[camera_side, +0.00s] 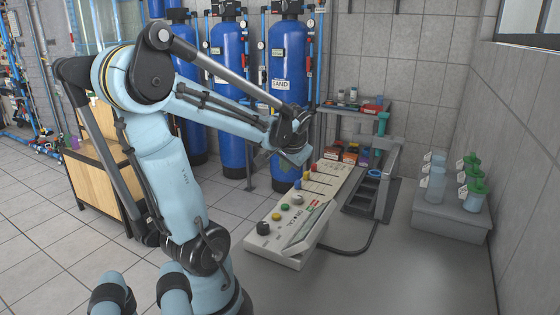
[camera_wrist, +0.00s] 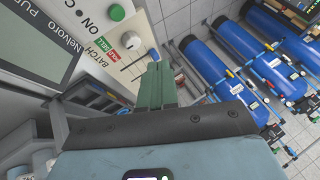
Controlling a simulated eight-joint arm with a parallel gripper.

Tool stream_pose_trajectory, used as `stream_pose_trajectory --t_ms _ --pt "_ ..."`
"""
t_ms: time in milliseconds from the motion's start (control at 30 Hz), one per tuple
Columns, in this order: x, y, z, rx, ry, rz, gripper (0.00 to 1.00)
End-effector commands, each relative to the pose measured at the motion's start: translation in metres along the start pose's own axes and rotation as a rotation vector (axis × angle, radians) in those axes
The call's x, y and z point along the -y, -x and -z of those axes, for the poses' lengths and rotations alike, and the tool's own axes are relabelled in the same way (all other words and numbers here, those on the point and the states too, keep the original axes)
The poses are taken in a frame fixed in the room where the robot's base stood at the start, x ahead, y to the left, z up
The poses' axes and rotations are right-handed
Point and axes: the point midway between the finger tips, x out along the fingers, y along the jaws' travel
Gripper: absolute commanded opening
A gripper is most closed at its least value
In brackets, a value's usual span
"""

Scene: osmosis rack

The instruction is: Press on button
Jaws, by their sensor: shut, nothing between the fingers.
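The beige control panel (camera_side: 281,240) lies on the grey bench in the side view, with a row of buttons along its edge. They include a black knob (camera_side: 263,228), a yellow button (camera_side: 276,216), a green button (camera_side: 285,206) and a pale button (camera_side: 297,199). In the wrist view, the panel shows "ON" lettering, a green button (camera_wrist: 117,12) and a white button (camera_wrist: 130,40). My gripper (camera_wrist: 157,68) has its green fingers shut and empty, with tips near a blue slider knob (camera_wrist: 153,54). From the side, my gripper (camera_side: 297,154) is above the panel's far part; its fingertips are unclear.
A grey device (camera_side: 385,165) stands behind the panel to the right, with a black cable on the bench. Lidded beakers (camera_side: 473,195) stand on a grey block (camera_side: 450,222) at the right. Blue tanks (camera_side: 285,60) stand behind. The bench front right is clear.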

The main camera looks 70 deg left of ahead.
Motion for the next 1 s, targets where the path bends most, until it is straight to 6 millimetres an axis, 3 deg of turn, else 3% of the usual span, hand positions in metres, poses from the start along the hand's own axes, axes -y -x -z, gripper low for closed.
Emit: stream_pose_trajectory --t_ms 467,1000 --pt "-0.001 -0.002 0.0 0.003 0.009 0.007 0.0" --pt "-0.025 -0.048 -0.025 0.003 0.009 0.006 0.0"
